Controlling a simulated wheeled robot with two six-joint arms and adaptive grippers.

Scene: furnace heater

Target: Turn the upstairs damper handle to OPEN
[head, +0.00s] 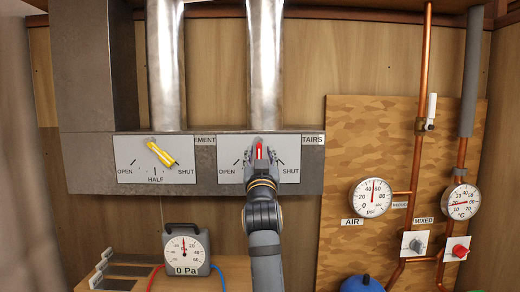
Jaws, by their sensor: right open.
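The upstairs damper plate (230,174) is the right one of two white plates on the grey duct box. It reads OPEN at left and SHUT at right; its lower middle is hidden by my right arm. The red handle (258,150) shows as a small upright piece between the fingers of my right gripper (258,155). My right gripper is open around the handle, with a finger on each side; whether they touch it I cannot tell. Most of the handle is hidden, so its exact angle is unclear. My left gripper is not in view.
A yellow handle (162,152) sits tilted on the left damper plate (130,150). Below stands a pressure gauge (186,250) reading 0 Pa, with hoses. At right, a wooden board (340,130) carries copper pipes (420,90), an air gauge (371,197) and knobs.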

